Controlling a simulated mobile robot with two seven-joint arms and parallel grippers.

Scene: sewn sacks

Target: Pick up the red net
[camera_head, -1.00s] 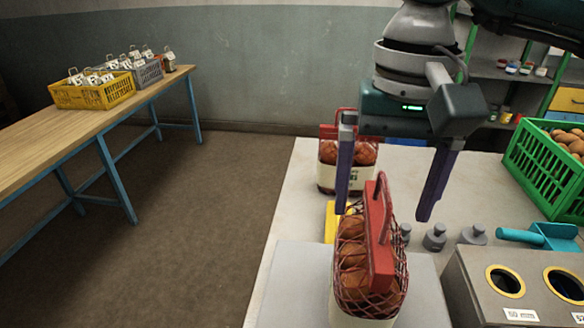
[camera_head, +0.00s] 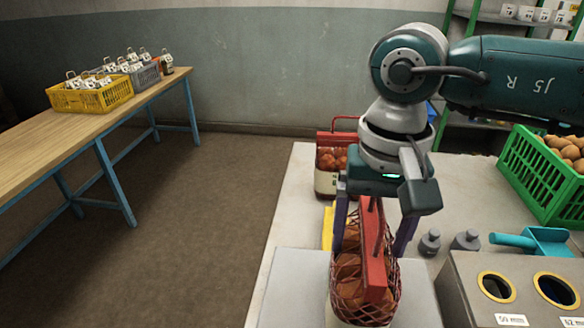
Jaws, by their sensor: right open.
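The red net (camera_head: 350,288), filled with brown round produce, stands upright on a pale flat plate (camera_head: 285,290) at the front of the white table. It has a red handle (camera_head: 373,262) on top and a pale band low down. My right gripper (camera_head: 376,240) points down over it, open, with one purple finger on each side of the net's upper part and handle. Whether the fingers touch the net cannot be told. My left gripper is not in view.
A second net (camera_head: 328,160) with a red handle stands behind. Grey weights (camera_head: 466,240), a teal scoop (camera_head: 535,240), a box with two round holes (camera_head: 515,270) and a green crate (camera_head: 520,170) are to the right. A wooden table (camera_head: 60,140) with crates is at left.

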